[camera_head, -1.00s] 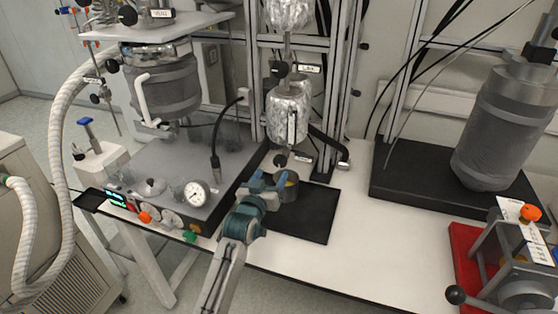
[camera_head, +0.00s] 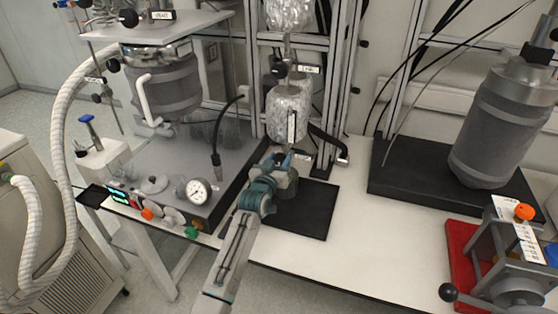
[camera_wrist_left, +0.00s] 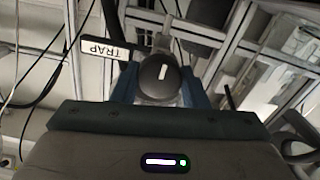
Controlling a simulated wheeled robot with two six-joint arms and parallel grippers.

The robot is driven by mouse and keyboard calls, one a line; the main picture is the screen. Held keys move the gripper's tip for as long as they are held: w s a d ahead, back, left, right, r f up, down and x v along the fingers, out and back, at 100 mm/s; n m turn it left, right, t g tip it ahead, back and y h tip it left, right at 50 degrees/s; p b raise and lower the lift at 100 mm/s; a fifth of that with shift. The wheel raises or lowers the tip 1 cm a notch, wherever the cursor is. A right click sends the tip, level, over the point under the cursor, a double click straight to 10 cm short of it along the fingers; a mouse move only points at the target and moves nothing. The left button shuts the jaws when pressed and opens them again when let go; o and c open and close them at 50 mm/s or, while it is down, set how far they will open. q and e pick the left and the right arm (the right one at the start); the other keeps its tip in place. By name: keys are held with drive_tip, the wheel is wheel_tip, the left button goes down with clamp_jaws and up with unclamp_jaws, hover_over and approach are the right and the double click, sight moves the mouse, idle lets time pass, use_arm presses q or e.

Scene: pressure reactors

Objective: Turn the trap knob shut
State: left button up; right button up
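The trap knob (camera_wrist_left: 160,82) is round and black with a white mark that stands nearly upright in the left wrist view. The TRAP label (camera_wrist_left: 107,49) is beside it, upside down in that view. My left gripper (camera_head: 282,158) is at the knob, below the foil-wrapped vessel (camera_head: 289,112). Its two blue fingers lie on either side of the knob, very close to it. I cannot tell whether they press on it. In the head view my gripper hides the knob. My right gripper is not in view.
A black tray (camera_head: 312,215) lies on the white bench below the vessel. A pressure gauge (camera_head: 198,191) and several valve knobs stand on the grey plate at left. A black hose (camera_head: 327,144) and metal frame posts are close to the gripper. The bench at right centre (camera_head: 385,235) is clear.

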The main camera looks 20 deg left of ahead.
use_arm(q)
drive_tip(key=c, duration=0.4)
drive_tip(key=m+b, duration=0.2)
drive_tip(key=m, duration=0.1)
drive_tip(key=shift+f+m, duration=0.1)
drive_tip(key=shift+m, duration=0.2)
drive_tip(key=m+b, duration=0.2)
drive_tip(key=m, duration=0.2)
drive_tip(key=shift+d, duration=0.1)
drive_tip(key=m+b, duration=0.1)
drive_tip(key=m, duration=0.4)
drive_tip(key=shift+m+b, duration=0.3)
drive_tip(key=shift+m, duration=0.1)
drive_tip(key=shift+m+b, duration=0.5)
drive_tip(key=shift+m, duration=1.7)
